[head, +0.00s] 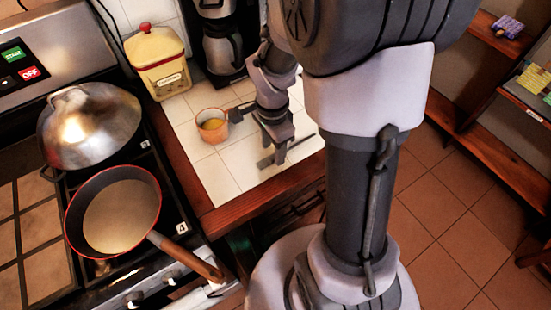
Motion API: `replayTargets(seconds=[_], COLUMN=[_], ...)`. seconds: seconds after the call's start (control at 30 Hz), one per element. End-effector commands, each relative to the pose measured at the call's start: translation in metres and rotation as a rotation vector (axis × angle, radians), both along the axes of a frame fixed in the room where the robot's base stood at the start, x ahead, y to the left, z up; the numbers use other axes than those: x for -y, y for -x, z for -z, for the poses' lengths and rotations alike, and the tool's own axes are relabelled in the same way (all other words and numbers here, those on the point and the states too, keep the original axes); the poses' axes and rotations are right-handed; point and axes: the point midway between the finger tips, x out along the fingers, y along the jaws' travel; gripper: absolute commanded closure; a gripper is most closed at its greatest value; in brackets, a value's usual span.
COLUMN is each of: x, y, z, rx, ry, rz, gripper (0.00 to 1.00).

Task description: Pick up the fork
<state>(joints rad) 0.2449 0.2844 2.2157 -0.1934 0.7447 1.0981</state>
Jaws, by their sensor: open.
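A thin dark utensil (301,142), seemingly the fork, lies on the white tiled counter (222,180) near its front edge. It runs slantwise behind my gripper, which hides its middle. Its tines cannot be made out. My gripper (279,155) points down over the utensil with its jaws open. Whether the fingers touch it or stay above it cannot be told from this view.
An orange cup (212,126) stands just left of my gripper. A coffee maker (222,45) and a yellow canister (158,62) stand behind. On the stove at left are a pan (120,215) and a domed steel lid (90,125). Shelves (490,140) stand at right.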

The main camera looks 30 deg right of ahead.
Motion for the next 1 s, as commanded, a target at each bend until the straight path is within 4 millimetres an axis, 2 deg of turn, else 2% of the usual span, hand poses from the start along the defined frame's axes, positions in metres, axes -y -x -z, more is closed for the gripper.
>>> replayTargets(seconds=[0.03,0.1,0.67,0.9,1.0], x=[-0.0001,0.0000,0.0001,0.0000,0.0000], y=[0.0011,0.0007,0.0005,0.0005,0.0005], z=[0.0164,0.0221,0.0227,0.0217,0.0217], rx=[-0.003,-0.001,0.000,0.000,0.000], ry=[-0.001,0.000,0.000,0.000,0.000], rz=[0.001,0.001,0.001,0.001,0.001], gripper=[0.52,0.52,0.52,0.99,1.00])
